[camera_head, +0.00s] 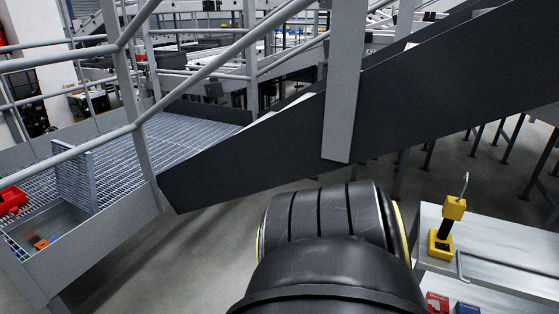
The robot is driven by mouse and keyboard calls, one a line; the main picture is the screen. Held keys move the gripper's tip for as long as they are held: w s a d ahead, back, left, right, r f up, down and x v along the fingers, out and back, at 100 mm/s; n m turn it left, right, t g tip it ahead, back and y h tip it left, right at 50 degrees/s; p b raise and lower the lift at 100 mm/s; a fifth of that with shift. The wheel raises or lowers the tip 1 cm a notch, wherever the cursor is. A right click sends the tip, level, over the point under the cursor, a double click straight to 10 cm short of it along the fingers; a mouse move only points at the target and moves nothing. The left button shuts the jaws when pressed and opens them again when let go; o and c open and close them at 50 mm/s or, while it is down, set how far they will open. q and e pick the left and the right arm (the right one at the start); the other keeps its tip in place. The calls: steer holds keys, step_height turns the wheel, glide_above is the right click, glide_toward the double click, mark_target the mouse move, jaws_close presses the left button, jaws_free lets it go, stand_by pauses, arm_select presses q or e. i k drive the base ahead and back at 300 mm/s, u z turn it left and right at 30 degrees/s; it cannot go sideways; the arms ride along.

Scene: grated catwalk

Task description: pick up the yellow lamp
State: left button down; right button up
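The yellow lamp (454,207) stands upright on a grey metal surface at the right of the head view. It has a yellow base, a black middle stem, a yellow upper block and a thin hook on top. A large black rounded part with yellow edging, which looks like my own arm, fills the bottom middle, to the left of the lamp and apart from it in the picture. Neither gripper's fingers show.
The lamp's grey cart or bench (500,240) has a rail, with a red box (437,303) below. A dark sloping stair side (400,110) crosses above. Grey railings (130,70) and a grated walkway (190,140) are on the left, with a red object (12,200).

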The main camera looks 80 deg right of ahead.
mark_target(453, 208)
steer(key=k, duration=0.5)
steer(key=z, duration=3.15)
steer(key=i, duration=0.5)
steer(key=u, duration=0.05)
